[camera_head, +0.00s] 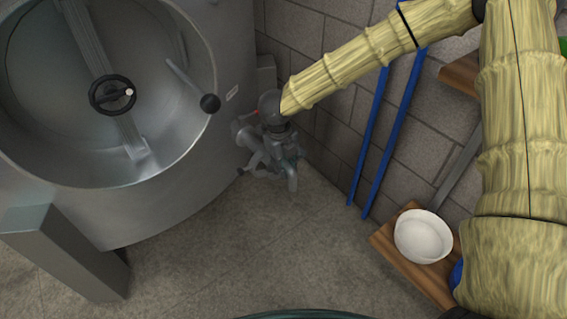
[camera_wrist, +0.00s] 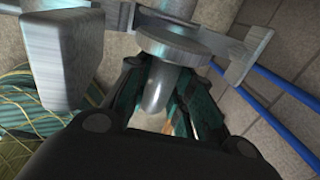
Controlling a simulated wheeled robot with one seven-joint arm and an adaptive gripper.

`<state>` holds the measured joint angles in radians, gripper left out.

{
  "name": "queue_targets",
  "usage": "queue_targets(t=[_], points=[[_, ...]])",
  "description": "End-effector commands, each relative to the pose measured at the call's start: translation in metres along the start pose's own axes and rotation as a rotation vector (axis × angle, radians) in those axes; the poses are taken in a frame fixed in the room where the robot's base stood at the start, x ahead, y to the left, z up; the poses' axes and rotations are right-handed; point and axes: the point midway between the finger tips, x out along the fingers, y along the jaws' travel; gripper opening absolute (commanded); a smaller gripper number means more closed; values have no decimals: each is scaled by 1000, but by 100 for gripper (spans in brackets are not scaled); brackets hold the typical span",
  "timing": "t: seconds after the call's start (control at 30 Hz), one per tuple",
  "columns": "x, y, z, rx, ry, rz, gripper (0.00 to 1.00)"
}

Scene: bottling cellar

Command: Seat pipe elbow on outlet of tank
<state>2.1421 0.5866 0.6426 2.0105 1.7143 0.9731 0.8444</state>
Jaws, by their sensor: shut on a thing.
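The steel tank (camera_head: 225,60) fills the left of the head view, with its round door open. Its outlet (camera_head: 243,132) sticks out low on the right side, near the wall. My gripper (camera_head: 280,160) is low beside the outlet, and it also shows in the wrist view (camera_wrist: 163,85). It is shut on the grey pipe elbow (camera_wrist: 158,88), whose curved end shows between the fingers. A round flange (camera_wrist: 172,45) sits just above the elbow, below a vertical pipe (camera_wrist: 180,8). I cannot tell whether the elbow touches the outlet.
A grey block wall (camera_head: 330,110) stands close behind my gripper. Blue poles (camera_head: 395,130) lean on it. A white bowl (camera_head: 423,237) sits on a wooden shelf (camera_head: 405,268). A tank leg (camera_head: 70,255) stands at left. The floor (camera_head: 240,260) in front is clear.

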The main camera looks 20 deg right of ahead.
Motion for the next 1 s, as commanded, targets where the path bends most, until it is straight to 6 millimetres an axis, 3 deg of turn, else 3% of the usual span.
queue_targets(t=[0.63,1.0], points=[[28,4,0,-1,1,1,0],[32,4,-1,1,2,0,0]])
